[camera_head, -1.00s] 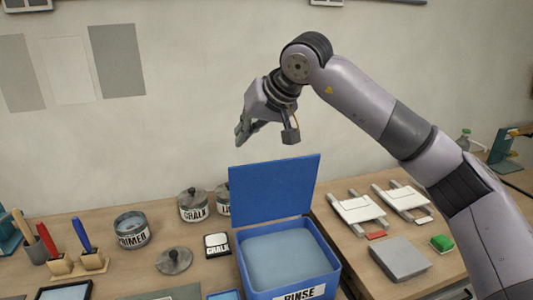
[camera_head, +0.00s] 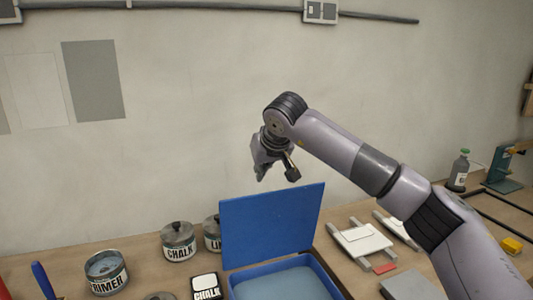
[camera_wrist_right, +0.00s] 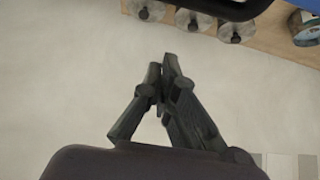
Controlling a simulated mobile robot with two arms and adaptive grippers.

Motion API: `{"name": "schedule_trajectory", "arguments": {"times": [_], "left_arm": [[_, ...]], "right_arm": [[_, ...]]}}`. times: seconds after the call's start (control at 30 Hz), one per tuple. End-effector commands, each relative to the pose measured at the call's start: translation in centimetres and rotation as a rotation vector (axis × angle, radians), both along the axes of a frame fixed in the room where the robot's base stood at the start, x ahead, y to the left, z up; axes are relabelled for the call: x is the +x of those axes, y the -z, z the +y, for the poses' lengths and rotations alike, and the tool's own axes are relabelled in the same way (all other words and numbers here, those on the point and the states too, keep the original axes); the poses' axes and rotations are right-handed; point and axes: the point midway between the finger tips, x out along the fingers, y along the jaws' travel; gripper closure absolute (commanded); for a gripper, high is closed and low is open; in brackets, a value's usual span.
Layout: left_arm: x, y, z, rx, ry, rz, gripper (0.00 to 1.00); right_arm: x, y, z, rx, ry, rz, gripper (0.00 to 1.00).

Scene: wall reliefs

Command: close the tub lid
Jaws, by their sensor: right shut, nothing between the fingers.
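The blue tub (camera_head: 328,270) stands on the bench at the lower middle of the head view, with pale liquid or fill inside. Its lower part is cut off by the frame. Its blue lid (camera_head: 270,226) stands up, open, along the tub's back edge. My right gripper (camera_head: 260,176) is above and behind the raised lid, apart from it, near the wall. Its fingers are shut and empty; in the right wrist view the fingertips (camera_wrist_right: 163,62) meet. My left gripper is not in view.
Behind and left of the tub stand a chalk can (camera_head: 178,242), another lidded can (camera_head: 212,234) and a primer can (camera_head: 106,272). White boards (camera_head: 362,243) lie on the right. The wall is close behind.

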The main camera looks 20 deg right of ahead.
Motion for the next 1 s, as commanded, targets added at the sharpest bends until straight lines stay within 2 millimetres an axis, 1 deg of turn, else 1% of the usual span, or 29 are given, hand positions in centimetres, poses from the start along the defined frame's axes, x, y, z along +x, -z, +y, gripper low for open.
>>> {"name": "schedule_trajectory", "arguments": {"times": [0.03, 0.1, 0.2, 0.23, 0.4, 0.6, 0.87, 1.0], "left_arm": [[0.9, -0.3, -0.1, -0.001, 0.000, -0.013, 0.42], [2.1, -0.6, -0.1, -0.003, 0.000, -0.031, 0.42], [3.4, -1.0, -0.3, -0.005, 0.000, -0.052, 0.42], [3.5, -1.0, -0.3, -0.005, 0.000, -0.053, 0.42], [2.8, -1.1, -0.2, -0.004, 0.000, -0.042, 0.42], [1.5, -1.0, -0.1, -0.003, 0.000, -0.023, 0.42], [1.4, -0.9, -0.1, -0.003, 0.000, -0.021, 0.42], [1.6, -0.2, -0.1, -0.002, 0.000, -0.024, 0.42]], "right_arm": [[-0.8, -0.1, 0.0, 0.000, -0.003, -0.002, 1.00], [-1.7, 0.2, 0.0, 0.001, -0.003, -0.002, 1.00], [-2.6, 0.5, -0.1, 0.000, -0.003, -0.001, 1.00], [-2.9, 0.6, -0.1, 0.001, -0.002, 0.000, 1.00], [-3.7, 0.9, -0.1, 0.001, -0.002, -0.002, 1.00], [-3.9, 1.0, -0.1, 0.002, 0.000, -0.002, 1.00], [-3.9, 1.1, -0.1, 0.002, 0.000, -0.004, 1.00], [-3.9, 1.3, -0.1, 0.002, 0.000, -0.024, 1.00]]}}
